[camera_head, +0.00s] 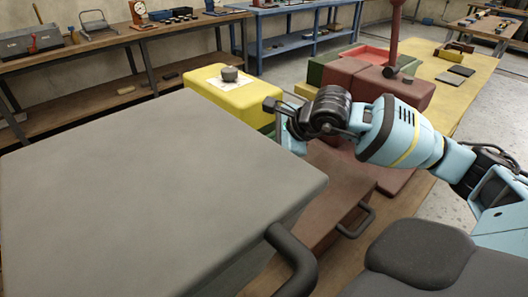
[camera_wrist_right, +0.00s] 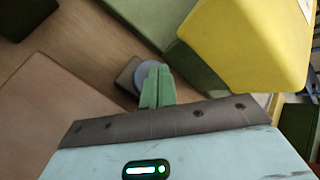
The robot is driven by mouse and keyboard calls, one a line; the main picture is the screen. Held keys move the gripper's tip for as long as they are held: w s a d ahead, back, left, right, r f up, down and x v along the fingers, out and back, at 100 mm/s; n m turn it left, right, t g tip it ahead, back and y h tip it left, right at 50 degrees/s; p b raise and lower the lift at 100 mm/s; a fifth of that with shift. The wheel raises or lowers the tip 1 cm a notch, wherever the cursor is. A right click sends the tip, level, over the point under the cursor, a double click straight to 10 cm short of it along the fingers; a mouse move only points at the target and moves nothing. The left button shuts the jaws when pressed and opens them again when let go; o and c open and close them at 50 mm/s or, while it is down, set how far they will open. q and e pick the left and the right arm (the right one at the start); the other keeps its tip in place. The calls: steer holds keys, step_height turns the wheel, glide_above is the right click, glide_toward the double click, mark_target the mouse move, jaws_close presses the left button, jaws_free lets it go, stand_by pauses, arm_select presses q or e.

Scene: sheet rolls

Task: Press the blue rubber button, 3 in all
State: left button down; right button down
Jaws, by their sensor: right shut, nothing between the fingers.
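A round grey-blue button (camera_wrist_right: 146,72) on a small brown block (camera_wrist_right: 127,74) shows in the right wrist view, partly hidden behind the fingers. My right gripper (camera_wrist_right: 161,74) is shut, its green fingers together and empty, with the tips over the button's right side. I cannot tell whether they touch it. In the head view my right arm reaches in from the right, and its fingers and the button are hidden there. My left gripper is in neither view.
A large grey surface (camera_head: 140,190) with a dark handle fills the head view's left front. A yellow box (camera_head: 204,92) with a dark grey knob (camera_head: 230,74) stands behind it. A reddish-brown box (camera_head: 350,77) stands beyond my right wrist. Yellow and green blocks border the wrist view's top.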

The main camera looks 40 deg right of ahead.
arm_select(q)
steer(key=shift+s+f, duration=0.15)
arm_select(e)
steer(key=shift+f, duration=0.2)
